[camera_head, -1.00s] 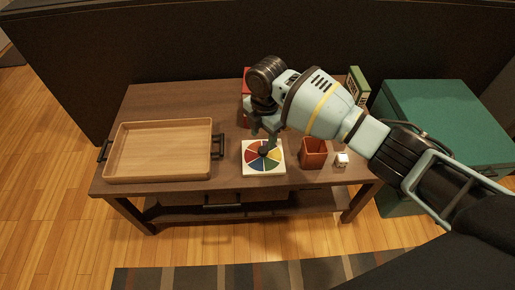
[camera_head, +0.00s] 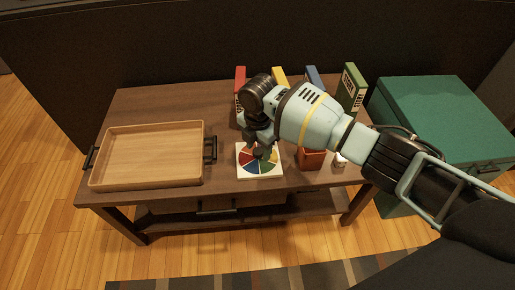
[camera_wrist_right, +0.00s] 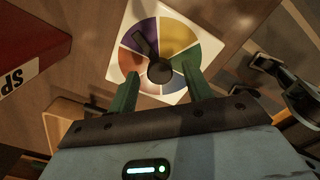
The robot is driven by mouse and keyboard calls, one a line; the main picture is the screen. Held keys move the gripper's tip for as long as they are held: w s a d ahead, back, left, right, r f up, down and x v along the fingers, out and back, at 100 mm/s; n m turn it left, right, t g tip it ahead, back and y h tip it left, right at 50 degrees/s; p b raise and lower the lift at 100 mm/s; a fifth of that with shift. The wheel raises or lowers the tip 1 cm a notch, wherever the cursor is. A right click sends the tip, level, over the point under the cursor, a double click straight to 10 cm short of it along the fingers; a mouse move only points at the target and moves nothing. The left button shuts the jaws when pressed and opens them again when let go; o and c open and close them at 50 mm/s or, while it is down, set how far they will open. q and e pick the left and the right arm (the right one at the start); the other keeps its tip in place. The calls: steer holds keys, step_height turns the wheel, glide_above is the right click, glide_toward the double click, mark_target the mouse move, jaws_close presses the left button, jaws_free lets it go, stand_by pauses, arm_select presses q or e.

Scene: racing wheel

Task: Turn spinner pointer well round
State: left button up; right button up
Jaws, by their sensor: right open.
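The spinner board (camera_head: 246,172) is a white square with a coloured wheel (camera_wrist_right: 178,36), lying on the brown table. In the right wrist view its black pointer (camera_wrist_right: 142,45) runs from the round hub (camera_wrist_right: 158,71) toward the upper left, over the purple sector. My right gripper (camera_head: 262,152) is over the board and hides part of the wheel in the head view. In the wrist view the right gripper (camera_wrist_right: 160,72) is open, with its two green fingertips on either side of the hub. I cannot tell whether they touch it. My left gripper is not in view.
A wooden tray (camera_head: 150,183) with dark handles stands left of the board. A red-brown cup (camera_head: 311,160) and a small white die (camera_head: 339,160) are at right. Red (camera_head: 240,76), yellow (camera_head: 280,75), blue (camera_head: 314,76) and green (camera_head: 352,88) boxes stand behind.

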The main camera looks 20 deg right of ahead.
steer(key=shift+f, duration=0.2)
steer(key=c, duration=1)
steer(key=shift+o, duration=0.2)
